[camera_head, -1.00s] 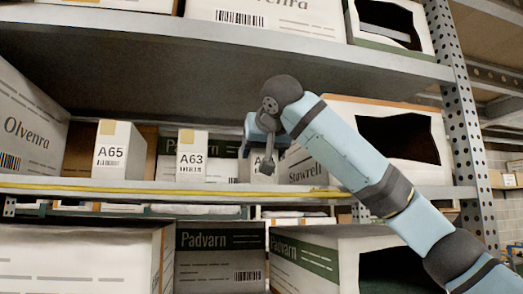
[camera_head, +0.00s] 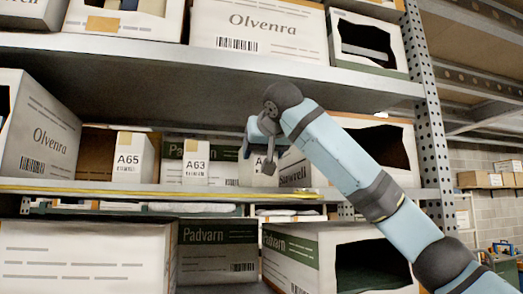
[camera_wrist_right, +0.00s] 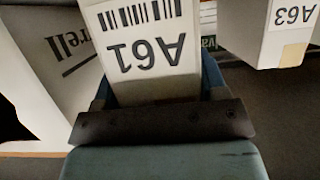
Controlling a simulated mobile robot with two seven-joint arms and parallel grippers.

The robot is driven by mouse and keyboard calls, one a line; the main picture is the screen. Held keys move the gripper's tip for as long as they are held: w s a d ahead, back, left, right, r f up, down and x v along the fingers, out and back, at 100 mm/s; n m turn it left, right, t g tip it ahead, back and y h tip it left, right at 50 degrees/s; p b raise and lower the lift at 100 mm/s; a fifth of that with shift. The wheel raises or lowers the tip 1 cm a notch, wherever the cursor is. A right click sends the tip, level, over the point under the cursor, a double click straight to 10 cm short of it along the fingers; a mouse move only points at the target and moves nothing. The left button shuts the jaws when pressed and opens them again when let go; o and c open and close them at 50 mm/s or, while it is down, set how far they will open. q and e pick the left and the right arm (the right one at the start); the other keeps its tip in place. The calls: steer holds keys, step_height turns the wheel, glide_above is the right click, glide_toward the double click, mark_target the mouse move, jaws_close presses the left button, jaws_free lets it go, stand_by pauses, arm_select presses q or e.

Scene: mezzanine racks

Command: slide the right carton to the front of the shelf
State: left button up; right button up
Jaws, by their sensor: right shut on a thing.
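Three small white cartons stand in a row on the middle shelf. The left one is labelled A65 (camera_head: 133,160) and the middle one A63 (camera_head: 195,165). The right carton, A61 (camera_wrist_right: 150,85), appears upside down in the right wrist view. My right gripper (camera_wrist_right: 155,95) is shut on it, with a finger at each side. In the head view my right gripper (camera_head: 257,150) hides most of this carton, and its depth relative to the shelf edge is hard to judge. My left gripper is not in view.
A Stawrell carton (camera_head: 293,172) stands close to the right of A61. A large Olvenra carton (camera_head: 45,140) stands at the left. The shelf above (camera_head: 220,75) runs over the arm. A perforated post (camera_head: 430,150) stands at the right. A yellow strip (camera_head: 100,189) marks the shelf front.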

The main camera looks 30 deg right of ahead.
steer(key=shift+s+a+r, duration=0.1)
steer(key=shift+s+a, duration=0.05)
steer(key=shift+s, duration=0.3)
steer(key=shift+w, duration=0.3)
steer(key=o, duration=1.2)
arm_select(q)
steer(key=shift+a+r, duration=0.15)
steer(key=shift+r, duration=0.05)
arm_select(e)
steer(key=shift+o, duration=0.2)
steer(key=shift+s, duration=0.1)
steer(key=shift+s, duration=0.2)
arm_select(q)
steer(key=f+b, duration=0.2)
steer(key=b, duration=0.1)
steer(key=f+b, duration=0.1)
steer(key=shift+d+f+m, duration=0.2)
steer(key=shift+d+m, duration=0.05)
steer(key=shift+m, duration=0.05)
arm_select(e)
steer(key=v, duration=1.3)
steer(key=shift+s, duration=0.2)
